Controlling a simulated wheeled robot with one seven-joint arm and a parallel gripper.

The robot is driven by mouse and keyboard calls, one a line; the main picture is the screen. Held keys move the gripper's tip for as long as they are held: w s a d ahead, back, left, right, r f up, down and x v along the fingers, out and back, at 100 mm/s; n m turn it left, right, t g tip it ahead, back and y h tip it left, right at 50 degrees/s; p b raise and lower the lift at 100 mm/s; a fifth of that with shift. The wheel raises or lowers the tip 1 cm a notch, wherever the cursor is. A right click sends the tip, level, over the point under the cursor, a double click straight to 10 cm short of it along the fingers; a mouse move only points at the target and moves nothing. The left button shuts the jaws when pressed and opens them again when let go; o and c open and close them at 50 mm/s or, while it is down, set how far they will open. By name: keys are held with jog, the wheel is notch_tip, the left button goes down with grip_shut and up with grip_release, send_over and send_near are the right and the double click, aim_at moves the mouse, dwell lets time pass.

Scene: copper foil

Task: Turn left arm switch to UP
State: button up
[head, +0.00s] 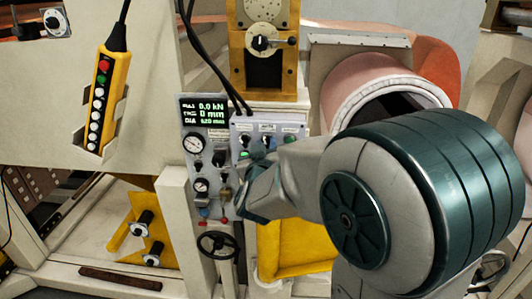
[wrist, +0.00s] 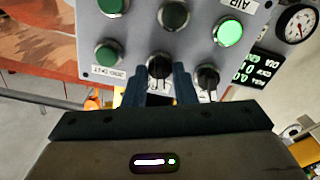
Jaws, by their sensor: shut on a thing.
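The grey control panel shows in the head view (head: 240,128) and upside down in the wrist view (wrist: 190,72). In the wrist view, the two blue fingers of my gripper (wrist: 159,76) are on either side of a black rotary switch (wrist: 159,64), shut on it. A second black switch (wrist: 207,77) sits just right of the fingers, apart from them. I cannot read which switch is marked left arm. The held switch's lower part is hidden between the fingers. In the head view my gripper (head: 262,160) reaches the panel's front, hiding its lower part.
Another black switch (wrist: 174,15), a lit green button (wrist: 228,32) and an unlit green button (wrist: 108,53) are close by. A display panel with gauges (head: 192,143) adjoins it. A yellow pendant (head: 103,100) hangs at left; a handwheel (head: 218,245) is below.

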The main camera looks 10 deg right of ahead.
jog(key=m+b, duration=0.4)
jog(key=b, duration=0.1)
jog(key=shift+f+m, duration=0.3)
jog(key=m+b, duration=0.3)
jog(key=shift+r, duration=0.1)
jog(key=shift+r+m+b, duration=0.1)
jog(key=shift+m+b, duration=0.7)
jog(key=shift+m, duration=0.3)
jog(key=shift+r, duration=0.1)
jog(key=o, duration=0.6)
jog(key=v, duration=1.4)
